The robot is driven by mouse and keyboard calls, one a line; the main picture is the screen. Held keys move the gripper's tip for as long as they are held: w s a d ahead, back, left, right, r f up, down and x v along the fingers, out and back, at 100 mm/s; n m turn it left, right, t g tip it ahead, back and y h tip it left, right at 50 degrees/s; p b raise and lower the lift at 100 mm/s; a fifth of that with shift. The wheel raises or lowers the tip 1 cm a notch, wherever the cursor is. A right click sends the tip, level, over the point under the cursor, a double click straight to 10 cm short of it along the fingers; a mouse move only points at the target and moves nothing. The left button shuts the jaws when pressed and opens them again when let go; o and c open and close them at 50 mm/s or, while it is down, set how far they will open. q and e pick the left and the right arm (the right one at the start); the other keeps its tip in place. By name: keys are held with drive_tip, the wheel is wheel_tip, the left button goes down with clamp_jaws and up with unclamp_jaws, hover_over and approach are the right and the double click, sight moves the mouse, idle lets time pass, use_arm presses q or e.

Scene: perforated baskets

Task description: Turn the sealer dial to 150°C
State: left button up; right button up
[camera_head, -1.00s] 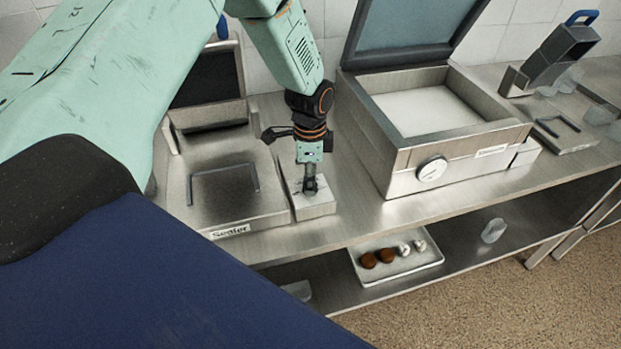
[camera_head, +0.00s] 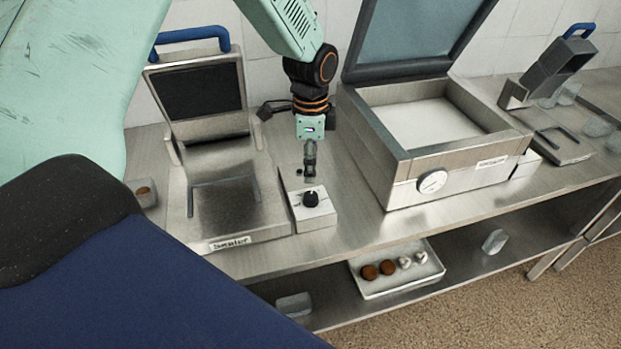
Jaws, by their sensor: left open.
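The sealer (camera_head: 178,210) is a steel unit at the left of the counter, with its lid raised and a blue handle on top. Its dial (camera_head: 311,199) is a black knob on a small pale control box (camera_head: 316,217) at the sealer's right side. The dial's markings are too small to read. My left gripper (camera_head: 310,178) points down just above the dial, open and apart from it, with nothing held. My right gripper is not in view.
A steel chamber machine (camera_head: 405,163) with an open lid and round gauge stands close to the right of the control box. A tray (camera_head: 396,284) with brown and white items lies on the lower shelf. Another handled unit (camera_head: 548,70) stands at far right.

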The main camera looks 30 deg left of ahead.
use_arm(q)
drive_tip(key=shift+r, duration=1.55)
